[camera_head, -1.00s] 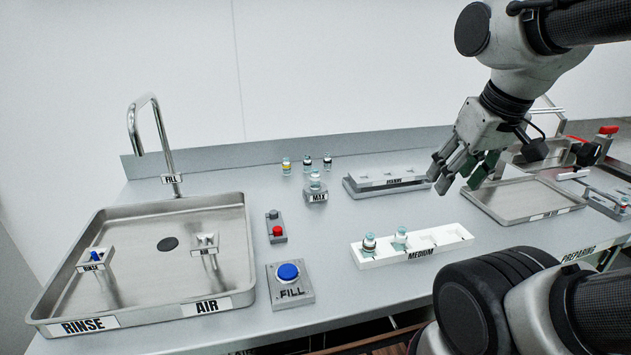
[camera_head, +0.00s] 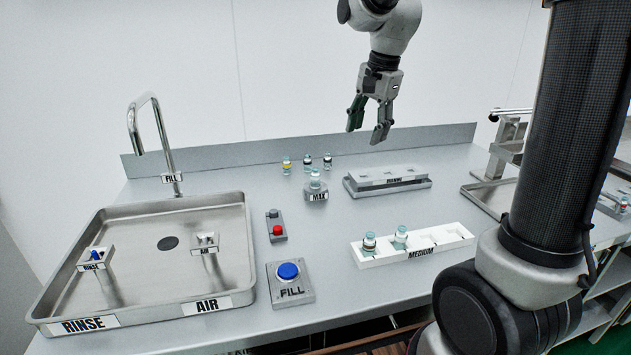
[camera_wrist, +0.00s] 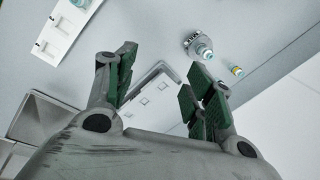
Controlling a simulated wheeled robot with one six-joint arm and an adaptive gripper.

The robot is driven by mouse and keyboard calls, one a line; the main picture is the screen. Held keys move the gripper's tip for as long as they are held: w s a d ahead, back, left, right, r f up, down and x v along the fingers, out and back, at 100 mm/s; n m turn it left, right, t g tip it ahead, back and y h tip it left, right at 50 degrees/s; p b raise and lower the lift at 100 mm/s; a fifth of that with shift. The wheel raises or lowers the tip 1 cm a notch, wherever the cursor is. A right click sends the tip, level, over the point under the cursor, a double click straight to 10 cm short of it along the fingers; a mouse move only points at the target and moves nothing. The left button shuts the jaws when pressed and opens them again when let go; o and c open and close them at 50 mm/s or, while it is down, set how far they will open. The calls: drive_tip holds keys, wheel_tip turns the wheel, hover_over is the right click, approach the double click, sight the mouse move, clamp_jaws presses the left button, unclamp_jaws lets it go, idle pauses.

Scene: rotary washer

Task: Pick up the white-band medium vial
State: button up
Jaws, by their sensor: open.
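The white medium rack (camera_head: 445,240) stands right of centre on the counter and holds two vials in its left slots. The left one (camera_head: 369,242) looks darker banded. The right one (camera_head: 401,237) looks pale and teal, possibly the white-band vial; its band is too small to be sure. In the wrist view part of the rack (camera_wrist: 58,32) shows at top left, with a vial (camera_wrist: 80,3) cut off by the edge. My gripper (camera_head: 367,131) is open and empty, fingers pointing down, high above the back of the counter, behind and well above the rack. It also shows in the wrist view (camera_wrist: 158,72).
The MAX stand (camera_head: 317,196) holds a vial (camera_head: 315,180). Behind it stand vials with yellow (camera_head: 286,166) and dark (camera_head: 307,163) bands. A grey rack (camera_head: 387,180) lies below my gripper. The sink (camera_head: 240,245) and faucet (camera_head: 158,140) are left, with the FILL button (camera_head: 288,271) nearby.

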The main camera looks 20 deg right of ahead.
drive_tip(key=w+a+f+m, duration=0.3)
drive_tip(key=w+f+m, duration=0.15)
drive_tip(key=w, duration=0.35)
drive_tip(key=m+g, duration=0.2)
drive_tip(key=m, duration=0.2)
hover_over(317, 169)
drive_tip(key=f, duration=0.5)
drive_tip(key=d+f, duration=0.1)
drive_tip(key=f, duration=0.1)
drive_tip(key=shift+f, duration=0.15)
drive_tip(key=f, duration=0.2)
drive_tip(key=a+f, duration=0.1)
drive_tip(key=f, duration=0.5)
drive_tip(key=shift+w+a+f, duration=0.1)
drive_tip(key=shift+w+a, duration=0.1)
drive_tip(key=shift+c, duration=0.4)
drive_tip(key=c, duration=0.8)
drive_tip(key=shift+c, duration=0.2)
